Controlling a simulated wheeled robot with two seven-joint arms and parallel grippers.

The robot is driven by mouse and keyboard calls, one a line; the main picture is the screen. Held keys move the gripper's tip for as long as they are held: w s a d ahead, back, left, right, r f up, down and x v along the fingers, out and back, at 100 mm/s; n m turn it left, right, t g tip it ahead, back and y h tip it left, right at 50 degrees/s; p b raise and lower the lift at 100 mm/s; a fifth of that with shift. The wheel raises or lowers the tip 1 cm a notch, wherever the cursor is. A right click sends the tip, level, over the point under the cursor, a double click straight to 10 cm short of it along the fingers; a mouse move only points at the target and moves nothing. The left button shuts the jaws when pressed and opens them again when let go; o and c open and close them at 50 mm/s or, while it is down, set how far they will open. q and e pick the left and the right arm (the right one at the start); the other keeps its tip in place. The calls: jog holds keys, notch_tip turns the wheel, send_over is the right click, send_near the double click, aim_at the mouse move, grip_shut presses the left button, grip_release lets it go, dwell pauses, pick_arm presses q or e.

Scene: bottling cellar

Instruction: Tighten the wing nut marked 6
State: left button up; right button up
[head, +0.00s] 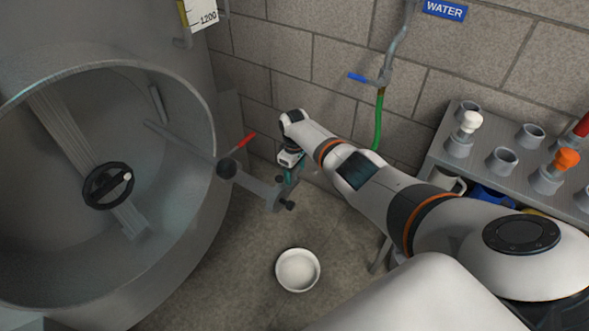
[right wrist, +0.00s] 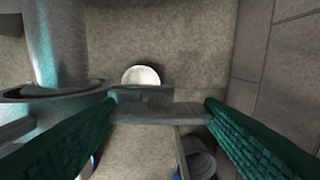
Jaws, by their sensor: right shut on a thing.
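My right gripper (head: 289,178) points down at the end of the tank's outlet pipe (head: 256,187), beside the wall. In the right wrist view its two teal fingers (right wrist: 160,110) stand on either side of a flat grey metal piece (right wrist: 160,114), which spans the gap between the fingertips. The gripper is shut on this piece, which appears to be the wing nut. No number 6 is readable in either view. The wing nut is hidden behind the gripper in the head view. Dark knobs (head: 288,205) show just below the gripper. My left gripper is not in view.
A large steel tank (head: 120,75) with an open round hatch fills the left. A red lever (head: 245,140) rises near the outlet pipe. A white bowl (head: 298,270) sits on the floor below. A grey rack with cups (head: 505,160) stands right; a green hose (head: 378,120) hangs on the wall.

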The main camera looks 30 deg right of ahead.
aim_at(295, 172)
jog(key=shift+m, duration=0.3)
jog(key=o, duration=1)
jog(key=shift+f, duration=0.1)
jog(key=shift+a, duration=0.1)
jog(key=shift+r+p, duration=0.4)
jog(key=shift+p, duration=0.15)
jog(key=r+p, duration=0.3)
jog(key=p, duration=0.1)
jog(key=r+p, duration=0.4)
jog(key=shift+d+r, duration=0.2)
jog(key=shift+r, duration=0.1)
